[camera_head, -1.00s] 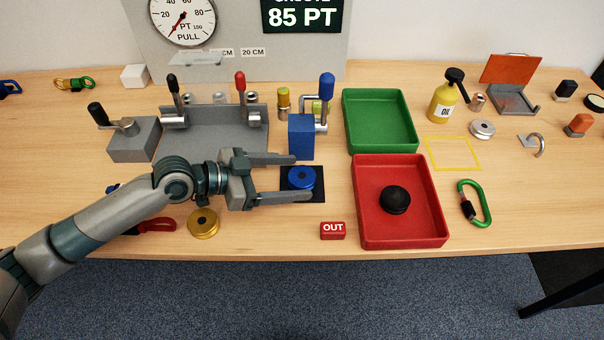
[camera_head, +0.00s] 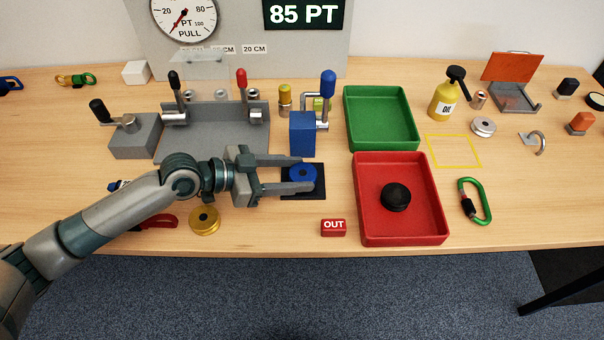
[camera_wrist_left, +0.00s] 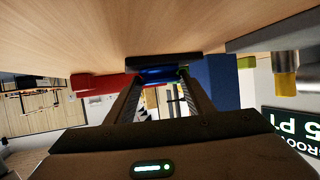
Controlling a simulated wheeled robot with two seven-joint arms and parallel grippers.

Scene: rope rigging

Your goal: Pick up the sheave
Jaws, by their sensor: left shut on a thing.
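The blue sheave (camera_head: 300,175), a round disc with a dark centre hole, is at the dark square pad (camera_head: 290,195) near the table's front middle. My left gripper (camera_head: 310,174) comes in from the left, low over the table, with a finger on the far and near sides of the sheave, and it is shut on it. In the left wrist view the blue sheave (camera_wrist_left: 156,74) shows between the fingertips, against the dark pad (camera_wrist_left: 150,62). I cannot see a clear gap between sheave and pad. My right gripper is not in view.
A blue block (camera_head: 302,135) with a lever stands just behind the fingers. The red tray (camera_head: 370,236), holding a black disc (camera_head: 396,197), is close on the right, with the green tray (camera_head: 350,120) behind. A gold disc (camera_head: 204,220) and a red OUT block (camera_head: 333,228) lie in front.

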